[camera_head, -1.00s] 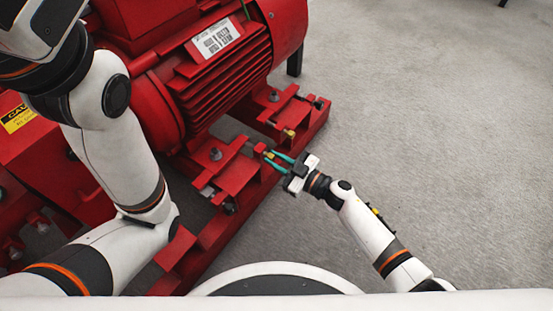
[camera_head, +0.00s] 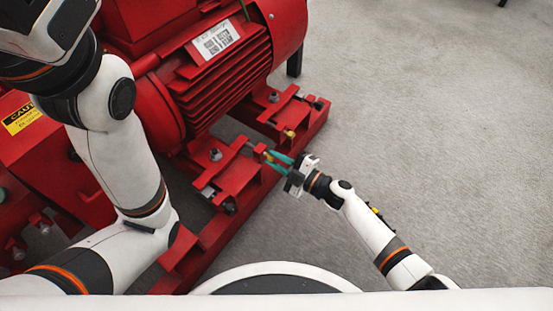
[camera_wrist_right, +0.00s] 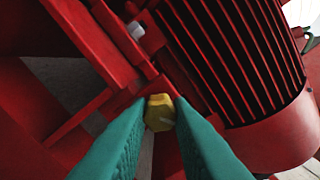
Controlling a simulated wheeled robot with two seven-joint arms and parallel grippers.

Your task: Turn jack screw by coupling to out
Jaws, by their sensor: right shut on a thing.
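The jack screw with a brass-yellow hex head (camera_wrist_right: 160,112) sits at a red bracket beside the motor in the right wrist view. In the head view its small yellow end (camera_head: 268,156) shows at the fingertips. My right gripper (camera_head: 274,161) has teal fingers and is shut on the screw head, one finger on each side; it also fills the lower part of the wrist view (camera_wrist_right: 160,125). The screw's shank is mostly hidden behind its head. My left arm comes in from the left, and its fingers are out of view.
The red finned motor (camera_head: 222,80) stands on the red base frame (camera_head: 210,238). A second yellow screw (camera_head: 290,134) and several bolts sit along the frame near my right gripper. Grey floor (camera_head: 430,120) is clear to the right.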

